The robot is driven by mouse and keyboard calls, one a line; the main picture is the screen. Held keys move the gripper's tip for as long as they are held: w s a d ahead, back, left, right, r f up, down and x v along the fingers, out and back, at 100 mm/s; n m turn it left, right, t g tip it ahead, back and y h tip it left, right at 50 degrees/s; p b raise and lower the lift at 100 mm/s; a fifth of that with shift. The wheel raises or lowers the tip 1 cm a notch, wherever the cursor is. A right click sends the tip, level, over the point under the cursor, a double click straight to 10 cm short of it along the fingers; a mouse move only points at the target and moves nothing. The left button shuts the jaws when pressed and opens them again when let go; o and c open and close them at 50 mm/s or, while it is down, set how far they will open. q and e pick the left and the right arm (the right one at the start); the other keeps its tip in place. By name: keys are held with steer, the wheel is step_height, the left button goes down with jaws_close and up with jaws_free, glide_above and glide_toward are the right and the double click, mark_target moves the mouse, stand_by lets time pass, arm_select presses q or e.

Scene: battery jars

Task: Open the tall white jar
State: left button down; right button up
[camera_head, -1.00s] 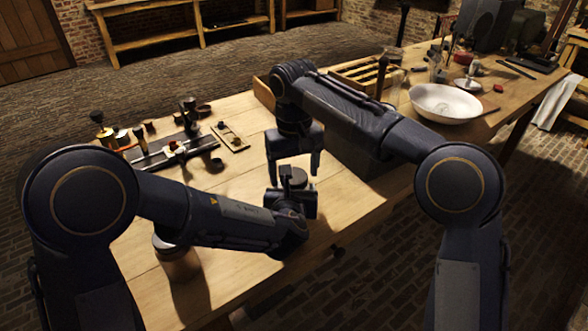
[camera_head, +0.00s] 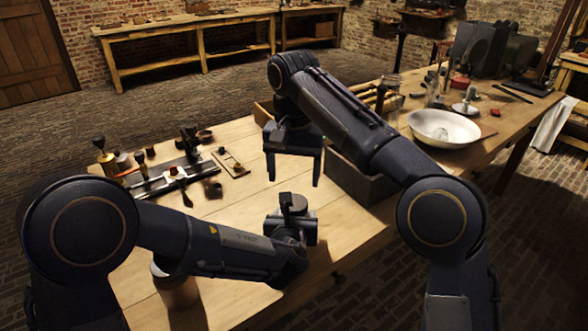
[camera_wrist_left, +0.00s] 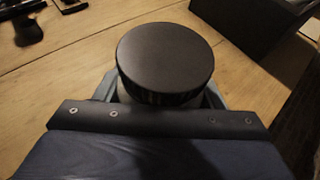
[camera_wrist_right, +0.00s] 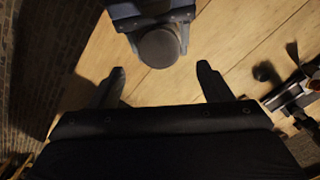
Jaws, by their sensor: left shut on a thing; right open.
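My left gripper (camera_head: 291,229) is shut on a jar over the front part of the table. Its round dark lid (camera_wrist_left: 165,57) fills the middle of the left wrist view. The lid also shows in the right wrist view (camera_wrist_right: 159,47). The jar's body is mostly hidden by the gripper, so I cannot tell its colour or height. My right gripper (camera_head: 294,168) is open and empty, behind and above the held jar in the head view. In the right wrist view its fingers (camera_wrist_right: 161,74) are apart, with the lid beyond their tips.
Another lidded jar (camera_head: 176,290) stands under my left forearm, partly hidden. A dark box (camera_head: 352,182) stands right of the right gripper. Tools and small pots (camera_head: 170,172) lie at the table's left; a white bowl (camera_head: 443,128) is at the far right.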

mark_target(294, 196)
steer(key=m, duration=0.1)
steer(key=r+m, duration=0.1)
steer(key=m, duration=0.1)
steer(key=shift+m, duration=0.4)
steer(key=shift+f, duration=0.1)
step_height(294, 196, down, 8)
steer(key=shift+r, duration=0.25)
steer(key=shift+c, duration=0.3)
steer(key=c, duration=0.9)
steer(key=n, duration=0.4)
steer(key=shift+c, duration=0.2)
steer(key=n, duration=0.6)
